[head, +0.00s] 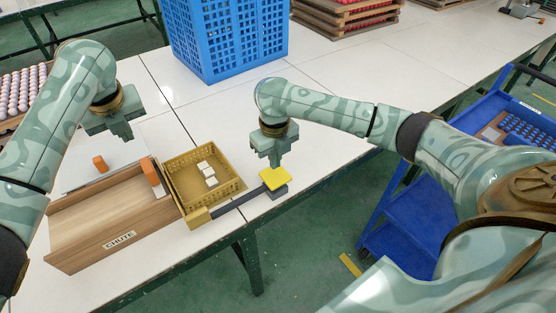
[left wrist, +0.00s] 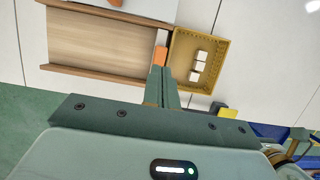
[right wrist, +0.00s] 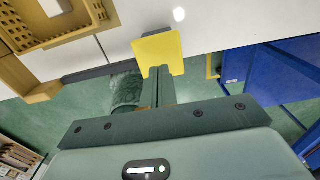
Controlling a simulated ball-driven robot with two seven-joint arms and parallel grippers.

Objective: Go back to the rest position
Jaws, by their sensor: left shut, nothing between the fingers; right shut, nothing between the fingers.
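My left gripper (head: 122,134) is shut and empty, raised above the back of the wooden chute. Its closed fingers also show in the left wrist view (left wrist: 163,88). My right gripper (head: 275,162) is shut and empty, just above a yellow square pad (head: 275,178) at the table's front edge. In the right wrist view its fingers (right wrist: 158,88) overlap the lower part of the pad. I cannot tell from these frames whether they touch it.
A tan basket (head: 178,170) with several white cubes (head: 207,172) stands between chute and pad. A blue crate (head: 225,40) stands behind. A blue cart (head: 405,215) is at the right. Table between crate and basket is clear.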

